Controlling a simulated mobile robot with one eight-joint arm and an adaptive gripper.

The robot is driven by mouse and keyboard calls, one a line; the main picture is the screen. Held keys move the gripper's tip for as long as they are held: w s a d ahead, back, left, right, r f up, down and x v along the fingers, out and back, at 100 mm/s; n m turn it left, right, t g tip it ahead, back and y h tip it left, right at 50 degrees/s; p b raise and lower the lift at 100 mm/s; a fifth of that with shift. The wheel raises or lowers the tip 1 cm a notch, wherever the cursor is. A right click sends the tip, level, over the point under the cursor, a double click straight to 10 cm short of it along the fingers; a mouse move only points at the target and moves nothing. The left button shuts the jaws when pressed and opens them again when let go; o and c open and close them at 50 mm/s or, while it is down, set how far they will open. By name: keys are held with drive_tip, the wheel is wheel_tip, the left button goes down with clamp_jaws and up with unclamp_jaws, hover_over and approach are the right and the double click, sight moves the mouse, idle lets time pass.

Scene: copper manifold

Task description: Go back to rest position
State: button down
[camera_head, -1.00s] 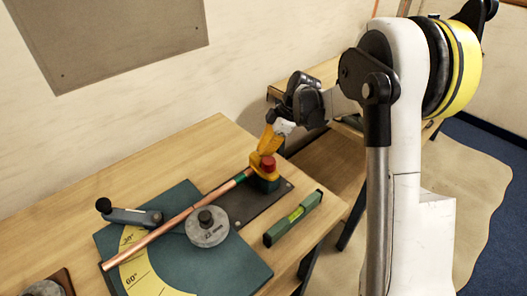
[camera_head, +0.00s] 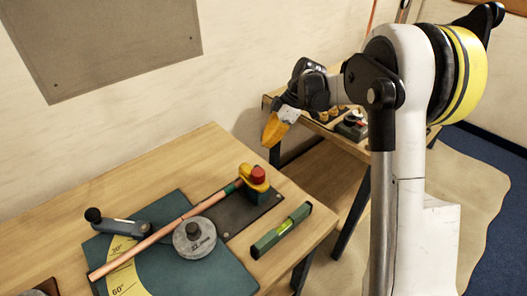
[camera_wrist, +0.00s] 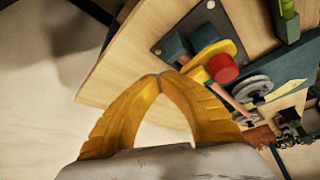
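My gripper (camera_head: 277,132) is above and behind the right end of the near table, apart from everything. In the wrist view my gripper's yellow fingertips (camera_wrist: 160,77) meet, with nothing between them. The copper pipe (camera_head: 160,236) lies across the teal bending plate (camera_head: 230,273), beside the round grey former (camera_head: 194,238). Its upper right end, with a green band, is at the yellow clamp with a red knob (camera_head: 257,176). The red knob also shows in the wrist view (camera_wrist: 223,68).
A blue-grey lever with a black knob (camera_head: 115,221) is on the bending plate. A green spirit level (camera_head: 281,230) lies near the right table edge. A second table (camera_head: 360,148) with small parts stands behind my arm. A grey panel (camera_head: 110,40) hangs on the wall.

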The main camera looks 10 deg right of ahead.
drive_tip(key=s+r+m+t+h+b, duration=0.1)
drive_tip(key=s+r+m+t+h, duration=0.2)
drive_tip(key=s+r+m, duration=0.75)
drive_tip(key=s+d+f+m+t+h+b, duration=0.1)
drive_tip(key=s+f+m, duration=0.1)
drive_tip(key=s, duration=0.7)
drive_tip(key=s+d+f+m+t+h, duration=0.1)
drive_tip(key=s+m, duration=0.3)
drive_tip(key=s, duration=0.5)
drive_tip(key=shift+s+f+t+b, duration=0.3)
drive_tip(key=shift+f+t+b, duration=0.05)
drive_tip(key=shift+f+t, duration=0.25)
